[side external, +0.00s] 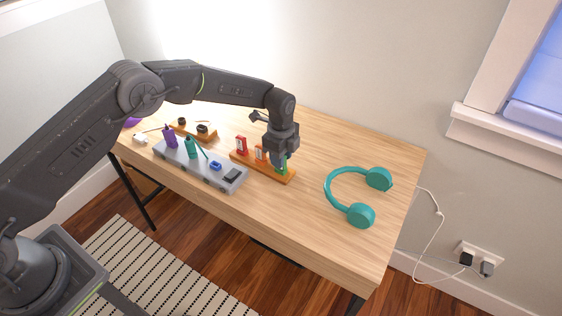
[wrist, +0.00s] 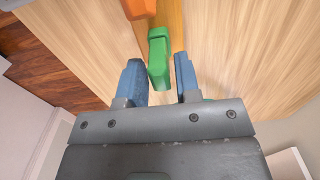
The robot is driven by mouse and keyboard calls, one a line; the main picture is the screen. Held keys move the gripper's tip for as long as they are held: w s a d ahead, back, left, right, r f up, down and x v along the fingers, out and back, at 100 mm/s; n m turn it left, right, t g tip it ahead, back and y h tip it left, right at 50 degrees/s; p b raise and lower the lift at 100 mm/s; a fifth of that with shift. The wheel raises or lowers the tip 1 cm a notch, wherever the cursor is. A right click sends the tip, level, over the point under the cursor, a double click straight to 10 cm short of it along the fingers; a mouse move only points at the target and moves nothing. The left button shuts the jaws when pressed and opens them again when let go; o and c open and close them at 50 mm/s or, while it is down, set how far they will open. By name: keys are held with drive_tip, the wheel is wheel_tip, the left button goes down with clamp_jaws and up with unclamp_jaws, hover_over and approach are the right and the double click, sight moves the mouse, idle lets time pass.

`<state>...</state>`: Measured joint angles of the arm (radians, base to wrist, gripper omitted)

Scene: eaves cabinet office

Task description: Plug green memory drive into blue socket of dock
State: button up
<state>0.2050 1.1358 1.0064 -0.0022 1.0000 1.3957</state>
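The green memory drive (side external: 283,168) stands upright at the right end of a wooden holder (side external: 273,174). My gripper (side external: 278,161) points down over that end and hides part of the drive. In the wrist view my gripper (wrist: 159,78) is open, with its two blue fingers spread to either side of the green drive (wrist: 159,62); a gap shows on the right. The grey dock (side external: 203,176) lies left of the holder. Its blue socket (side external: 216,165) looks empty. A purple drive (side external: 170,136) and a teal drive (side external: 190,147) stand in the dock's left part.
A red drive (side external: 241,145) and an orange drive (side external: 260,153) stand in the same holder, left of the green one. Teal headphones (side external: 338,178) lie to the right. A small wooden tray (side external: 187,133) with dark round items sits behind the dock. The back right desk is clear.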

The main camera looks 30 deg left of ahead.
clamp_jaws()
drive_tip(key=shift+r, duration=0.15)
drive_tip(key=shift+r, duration=0.25)
drive_tip(key=r, duration=0.3)
drive_tip(key=shift+a+r, duration=0.25)
drive_tip(key=shift+r, duration=0.15)
drive_tip(key=s+a+r, duration=0.3)
drive_tip(key=a+r, duration=0.3)
drive_tip(key=a, duration=0.4)
drive_tip(key=s+a, duration=0.5)
drive_tip(key=s, duration=0.1)
drive_tip(key=shift+s+a+f, duration=0.2)
drive_tip(key=shift+s+f, duration=0.05)
drive_tip(key=shift+f, duration=0.1)
